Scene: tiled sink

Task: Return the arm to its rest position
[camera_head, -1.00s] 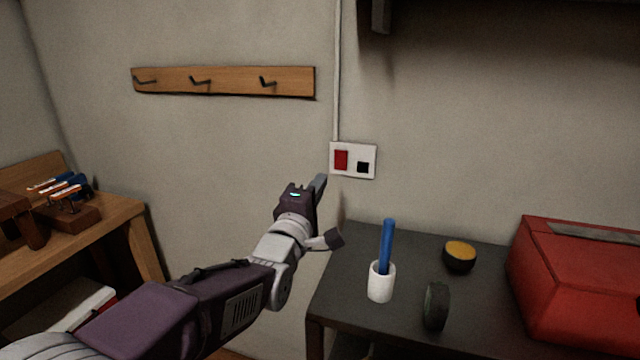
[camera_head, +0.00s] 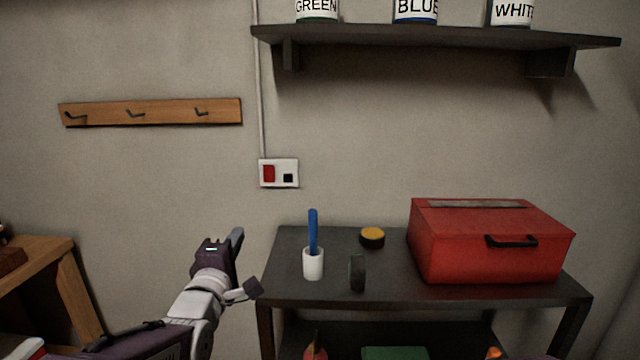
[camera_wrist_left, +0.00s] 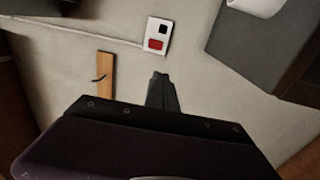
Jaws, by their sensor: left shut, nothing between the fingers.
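My left gripper (camera_head: 238,240) is in the lower left of the head view, at the end of my purple and grey arm. It is shut and empty, in the air left of the dark table. In the left wrist view its closed fingers (camera_wrist_left: 162,92) point toward the wall, below the switch plate. The white switch plate (camera_head: 279,173) with a red switch and a black one is on the wall; it also shows in the left wrist view (camera_wrist_left: 157,35). My right gripper is in neither view.
A hook rail (camera_head: 150,113) and a shelf (camera_head: 430,38) are on the wall.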

